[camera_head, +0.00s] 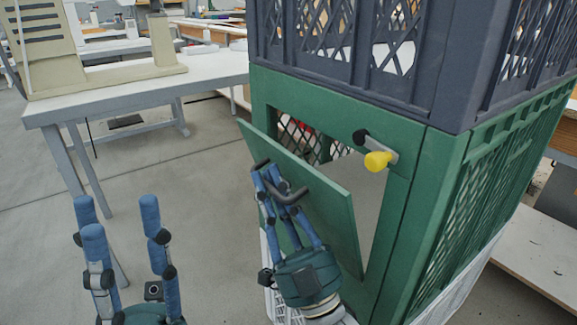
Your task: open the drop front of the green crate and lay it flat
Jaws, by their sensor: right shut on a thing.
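The green crate (400,135) stands at the right, under a dark crate. Its drop front (322,200) is a flat green panel, tilted outward at the top, away from the opening. A dark bar handle (290,196) sits on the panel's outer face. My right gripper (272,180) is shut on the handle, its fingers partly covering it. A latch with a yellow knob (378,160) is on the crate's frame, right of the opening, apart from the panel. My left gripper (118,225) is open and empty at the lower left, away from the crate. The panel's lower edge is partly hidden by my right gripper.
A dark blue crate (340,65) is stacked on the green crate. A white lattice crate (270,285) shows beneath it. A table (130,82) with a beige machine (90,40) stands at the back left. The floor between is clear.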

